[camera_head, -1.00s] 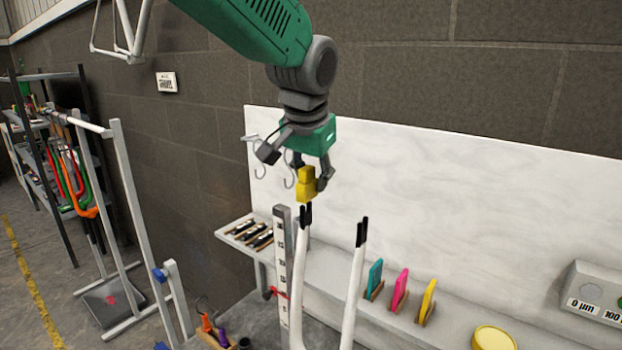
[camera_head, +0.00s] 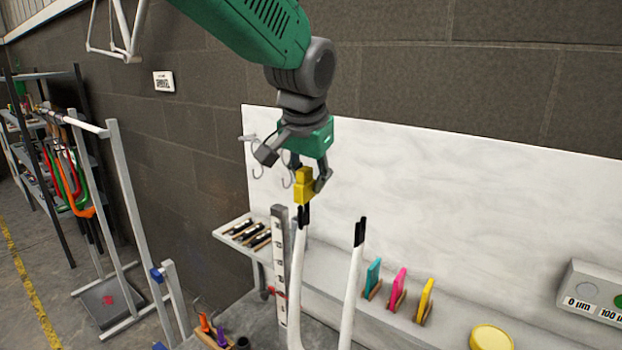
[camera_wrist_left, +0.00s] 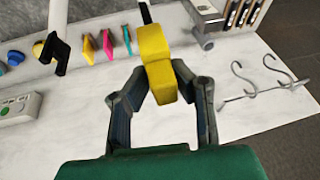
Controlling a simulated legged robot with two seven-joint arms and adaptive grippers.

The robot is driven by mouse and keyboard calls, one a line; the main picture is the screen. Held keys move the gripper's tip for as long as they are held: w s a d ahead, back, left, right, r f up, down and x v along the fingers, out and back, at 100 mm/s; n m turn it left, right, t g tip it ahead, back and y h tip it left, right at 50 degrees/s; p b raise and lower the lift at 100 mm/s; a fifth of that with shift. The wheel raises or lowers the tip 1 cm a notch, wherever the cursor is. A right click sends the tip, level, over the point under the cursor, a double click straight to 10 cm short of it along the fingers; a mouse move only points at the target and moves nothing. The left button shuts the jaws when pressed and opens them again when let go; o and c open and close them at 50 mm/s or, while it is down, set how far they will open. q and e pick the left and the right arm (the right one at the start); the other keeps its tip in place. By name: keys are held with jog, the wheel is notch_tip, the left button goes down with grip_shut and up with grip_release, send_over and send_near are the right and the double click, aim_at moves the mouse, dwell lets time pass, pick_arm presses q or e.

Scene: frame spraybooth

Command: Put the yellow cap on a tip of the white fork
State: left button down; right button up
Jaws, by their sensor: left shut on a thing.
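The yellow cap (camera_head: 304,186) is held between the fingers of my left gripper (camera_head: 308,178), which is shut on it. The white fork (camera_head: 353,290) stands upright with two white legs, each ending in a black tip. The cap is right at the black tip (camera_head: 303,214) of the fork's left leg, in line above it; I cannot tell whether the cap is seated. The right leg's black tip (camera_head: 360,232) is bare. In the left wrist view the cap (camera_wrist_left: 157,62) shows between my fingers with a black tip beyond it. My right gripper is not in view.
A white board (camera_head: 440,190) stands behind the fork. A grey ruler-like post (camera_head: 280,270) is close beside the left leg. Teal, pink and yellow (camera_head: 425,300) upright pieces stand on the ledge at right. A shelf (camera_head: 250,232) with dark items is at left.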

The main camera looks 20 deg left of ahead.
aim_at(310, 197)
pick_arm(q)
jog(key=shift+f+b, duration=0.7)
jog(key=shift+f, duration=1.3)
jog(key=c, duration=1.3)
grip_release()
jog(key=shift+r, duration=0.15)
